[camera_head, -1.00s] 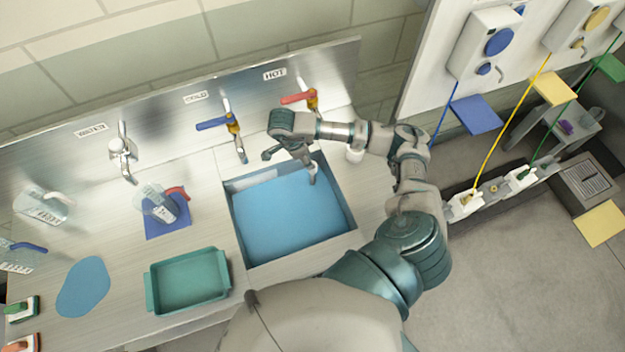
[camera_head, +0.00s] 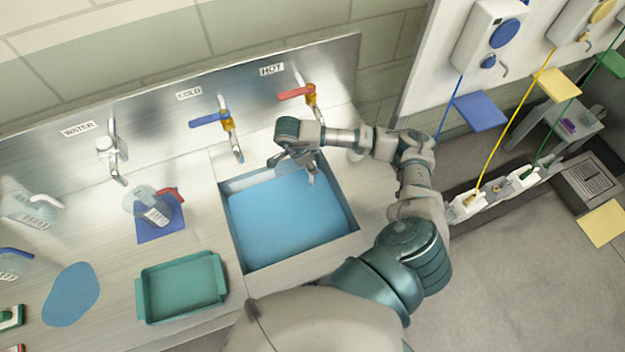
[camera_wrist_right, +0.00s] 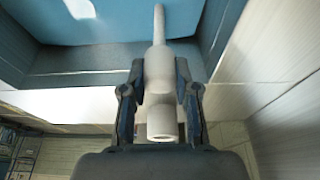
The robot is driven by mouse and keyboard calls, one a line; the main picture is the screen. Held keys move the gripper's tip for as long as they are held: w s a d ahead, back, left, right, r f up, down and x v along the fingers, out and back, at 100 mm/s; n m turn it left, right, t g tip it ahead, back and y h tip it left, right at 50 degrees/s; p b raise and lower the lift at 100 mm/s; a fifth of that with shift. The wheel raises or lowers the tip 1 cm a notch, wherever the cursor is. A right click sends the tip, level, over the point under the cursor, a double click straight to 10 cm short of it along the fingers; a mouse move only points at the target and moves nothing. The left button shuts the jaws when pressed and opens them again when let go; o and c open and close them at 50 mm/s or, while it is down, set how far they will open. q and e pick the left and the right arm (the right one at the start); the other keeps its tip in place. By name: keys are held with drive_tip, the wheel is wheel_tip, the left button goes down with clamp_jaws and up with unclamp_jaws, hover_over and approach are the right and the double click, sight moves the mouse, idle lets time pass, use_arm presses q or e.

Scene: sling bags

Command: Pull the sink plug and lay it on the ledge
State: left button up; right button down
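The sink (camera_head: 240,256), filled with blue water (camera_head: 290,222), lies in the steel counter. A pale grey tube (camera_head: 311,177), apparently the sink plug's standpipe, stands at the sink's back right. In the right wrist view the tube (camera_wrist_right: 160,60) runs into the water, its hollow end towards me. My right gripper (camera_wrist_right: 161,85) has a finger on each side of the tube, and the pads appear to press on it. In the head view the gripper (camera_head: 303,162) is over the back edge of the sink. The tube's lower end is unclear. My left gripper is not in view.
Hot tap (camera_head: 310,98) and cold tap (camera_head: 226,125) stand behind the sink; the water tap (camera_head: 113,155) is further left. A jug (camera_head: 148,205) on a blue mat (camera_head: 160,233) and a green tray (camera_head: 182,287) sit left. Bare counter ledge (camera_head: 205,190) borders the sink.

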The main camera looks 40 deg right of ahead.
drive_tip(key=shift+r, duration=0.15)
drive_tip(key=shift+r+p, duration=1.65)
drive_tip(key=shift+r, duration=1)
drive_tip(key=shift+r+p, duration=1.15)
drive_tip(key=shift+r, duration=0.75)
